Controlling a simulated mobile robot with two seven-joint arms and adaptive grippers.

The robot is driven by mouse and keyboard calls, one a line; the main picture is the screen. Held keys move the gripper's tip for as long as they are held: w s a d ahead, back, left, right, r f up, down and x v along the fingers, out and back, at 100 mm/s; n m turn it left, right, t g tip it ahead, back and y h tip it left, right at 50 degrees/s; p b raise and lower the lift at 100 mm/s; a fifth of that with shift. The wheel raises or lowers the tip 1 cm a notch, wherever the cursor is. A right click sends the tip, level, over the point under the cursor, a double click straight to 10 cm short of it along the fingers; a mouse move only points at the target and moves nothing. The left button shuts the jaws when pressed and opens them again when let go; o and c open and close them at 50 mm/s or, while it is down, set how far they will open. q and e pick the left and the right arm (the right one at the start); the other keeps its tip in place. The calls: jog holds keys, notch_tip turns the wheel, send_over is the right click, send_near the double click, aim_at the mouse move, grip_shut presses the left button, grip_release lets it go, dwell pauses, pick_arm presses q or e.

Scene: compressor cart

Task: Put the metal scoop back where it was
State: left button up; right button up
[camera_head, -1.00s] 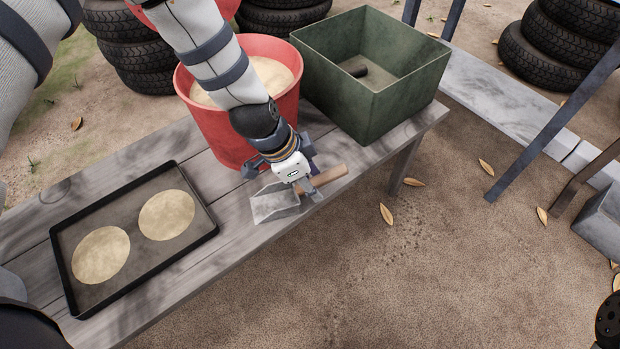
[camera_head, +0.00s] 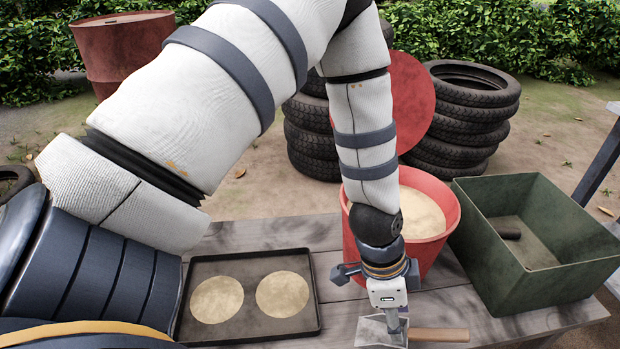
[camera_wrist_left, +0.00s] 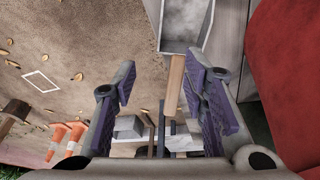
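The metal scoop has a grey pan (camera_head: 372,333) and a wooden handle (camera_head: 440,335). It lies at the front of the grey plank bench, in front of the red bucket (camera_head: 437,243). My left gripper (camera_head: 392,318) points down at the scoop, near where pan and handle meet. In the left wrist view its purple-padded fingers (camera_wrist_left: 160,85) are apart. The handle (camera_wrist_left: 176,85) shows in the gap, nearer the right finger, with the pan (camera_wrist_left: 186,20) beyond. I cannot tell whether the fingers reach down around it. My right gripper is not in view.
The bucket holds pale powder (camera_head: 422,213). A green bin (camera_head: 535,265) with a dark cylinder (camera_head: 507,233) inside stands on its right. A dark tray (camera_head: 248,258) with two pale discs lies on its left. Tyre stacks (camera_head: 462,120) and a red barrel (camera_head: 122,55) stand behind.

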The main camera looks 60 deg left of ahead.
pick_arm(q)
jog(key=s+f+n+g+y, duration=0.1)
jog(key=s+f+n+g, duration=0.1)
jog(key=s+f, duration=0.5)
jog(key=s+f+n+g, duration=0.1)
jog(key=s+f+g, duration=0.15)
jog(key=s, duration=0.75)
jog(key=s+n+g+y, duration=0.1)
jog(key=s+n+g, duration=0.3)
jog(key=s, duration=2.1)
jog(key=shift+s+f+n+y, duration=0.2)
jog(key=shift+n+y, duration=0.1)
jog(key=shift+n, duration=0.3)
